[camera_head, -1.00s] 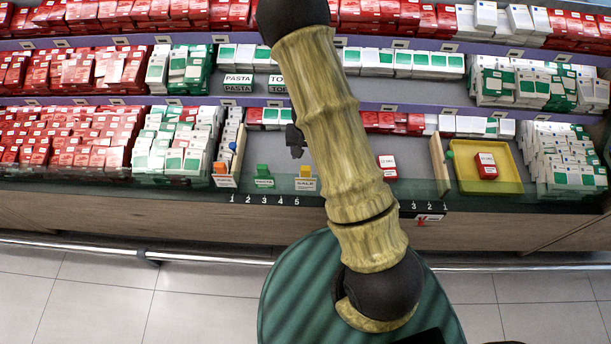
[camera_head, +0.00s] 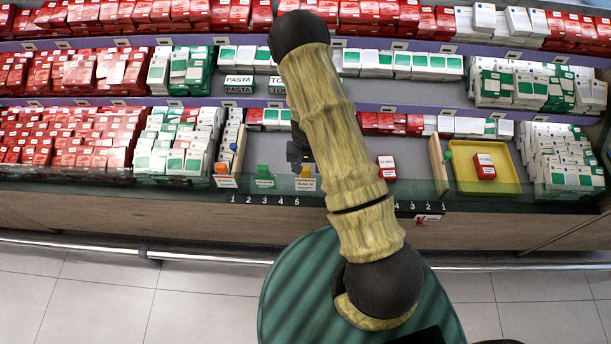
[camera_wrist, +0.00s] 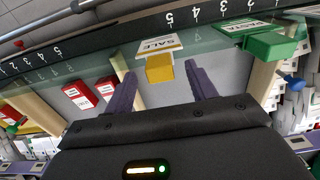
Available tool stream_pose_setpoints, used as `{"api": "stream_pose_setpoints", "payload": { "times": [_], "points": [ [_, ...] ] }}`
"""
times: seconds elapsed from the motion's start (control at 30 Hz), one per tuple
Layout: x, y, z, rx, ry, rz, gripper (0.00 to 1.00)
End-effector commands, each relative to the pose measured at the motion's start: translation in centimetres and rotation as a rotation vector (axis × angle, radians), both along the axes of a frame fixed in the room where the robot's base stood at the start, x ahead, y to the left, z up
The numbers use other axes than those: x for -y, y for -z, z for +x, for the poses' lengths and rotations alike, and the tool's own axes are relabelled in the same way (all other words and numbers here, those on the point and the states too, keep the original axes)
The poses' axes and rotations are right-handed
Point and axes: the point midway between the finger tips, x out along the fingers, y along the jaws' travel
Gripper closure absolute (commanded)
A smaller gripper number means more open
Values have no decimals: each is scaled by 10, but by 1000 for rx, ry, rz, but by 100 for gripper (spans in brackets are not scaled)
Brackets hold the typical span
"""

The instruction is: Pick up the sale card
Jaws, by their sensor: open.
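The sale card (camera_wrist: 157,44) is a pale card reading "SALE" with a yellow block-shaped holder (camera_wrist: 159,68) attached. In the wrist view it lies just beyond my gripper (camera_wrist: 160,78), with the yellow block between the two purple fingers, which stand apart and do not visibly touch it. In the head view the sale card (camera_head: 306,184) stands at the shelf's front edge near numbers 4 and 5. My gripper (camera_head: 298,150) is directly behind it there, partly hidden by my arm.
A green pasta card (camera_head: 264,181) and an orange card (camera_head: 223,177) stand to the left along the glass edge. A wooden divider (camera_head: 438,165) and a yellow tray (camera_head: 463,182) with a red box are to the right. Stacked boxes fill the shelves; the shelf around my gripper is mostly bare.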

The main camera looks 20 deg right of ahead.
Motion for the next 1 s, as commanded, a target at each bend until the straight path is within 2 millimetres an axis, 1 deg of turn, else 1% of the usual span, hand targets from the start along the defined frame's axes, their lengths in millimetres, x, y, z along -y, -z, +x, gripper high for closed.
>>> {"api": "stream_pose_setpoints", "payload": {
  "times": [0.1,0.23,0.77,0.8,0.97,1.0],
  "points": [
    [1,15,0,-2,3,1,44],
    [0,25,0,0,1,0,44],
    [0,26,1,1,1,0,44],
    [0,26,1,1,1,0,46],
    [0,26,1,1,1,0,77],
    [0,26,1,1,1,0,85]
  ]
}}
